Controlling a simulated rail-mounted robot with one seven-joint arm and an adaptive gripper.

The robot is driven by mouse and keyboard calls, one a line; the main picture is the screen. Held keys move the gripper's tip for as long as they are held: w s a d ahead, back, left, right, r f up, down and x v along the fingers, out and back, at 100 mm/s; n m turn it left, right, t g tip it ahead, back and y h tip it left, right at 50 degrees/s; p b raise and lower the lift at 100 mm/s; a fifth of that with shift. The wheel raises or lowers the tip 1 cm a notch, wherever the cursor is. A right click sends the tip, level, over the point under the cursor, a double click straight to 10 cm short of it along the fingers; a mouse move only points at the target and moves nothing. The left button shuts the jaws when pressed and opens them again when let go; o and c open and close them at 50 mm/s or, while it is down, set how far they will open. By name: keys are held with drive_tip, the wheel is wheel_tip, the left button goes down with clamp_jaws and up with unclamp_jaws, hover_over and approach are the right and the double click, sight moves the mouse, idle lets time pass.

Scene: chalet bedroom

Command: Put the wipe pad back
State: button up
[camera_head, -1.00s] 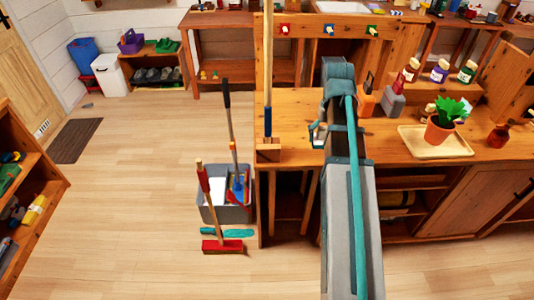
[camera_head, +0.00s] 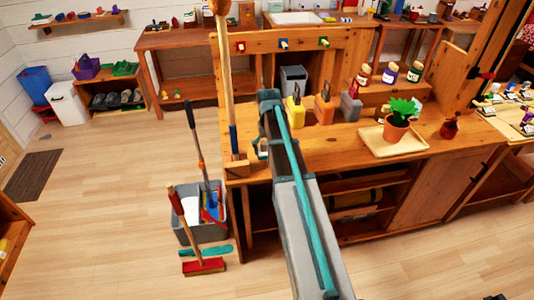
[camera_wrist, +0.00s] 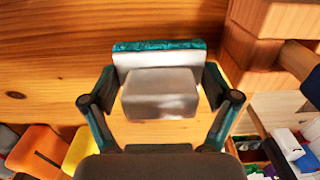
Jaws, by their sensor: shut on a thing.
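My gripper (camera_wrist: 160,84) shows in the wrist view with its two dark teal fingers on either side of a pale block with a teal edge, which I take to be the wipe pad (camera_wrist: 158,60). A grey block-like part (camera_wrist: 160,95) projects from it toward the camera. The gripper is shut on it, over the wooden bench top (camera_wrist: 50,50); whether the pad touches the wood I cannot tell. In the head view my gripper (camera_head: 262,148) is mostly hidden behind my arm, near the bench's left end.
A wooden block (camera_head: 237,168) with a tall upright pole (camera_head: 224,80) stands close left of the gripper. Yellow (camera_head: 293,113), orange (camera_head: 324,108) and grey (camera_head: 350,105) containers stand right. A tray (camera_head: 372,143) holds a potted plant. A bucket of tools (camera_head: 184,228) stands on the floor.

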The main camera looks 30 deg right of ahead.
sight(267, 155)
drive_tip(key=shift+w+f+p, duration=0.35)
drive_tip(key=shift+w+f, duration=0.35)
drive_tip(key=shift+f, duration=0.25)
drive_tip(key=shift+f+p, duration=0.45)
drive_tip(key=shift+f, duration=0.9)
drive_tip(key=shift+f, duration=0.1)
drive_tip(key=shift+f, duration=0.1)
drive_tip(key=o, duration=0.9)
wheel_tip(267, 155, up, 12)
drive_tip(key=b, duration=0.2)
drive_tip(key=shift+r+b, duration=0.25)
drive_tip(key=shift+b, duration=0.15)
drive_tip(key=shift+d+f, duration=0.1)
drive_tip(key=shift+d, duration=0.05)
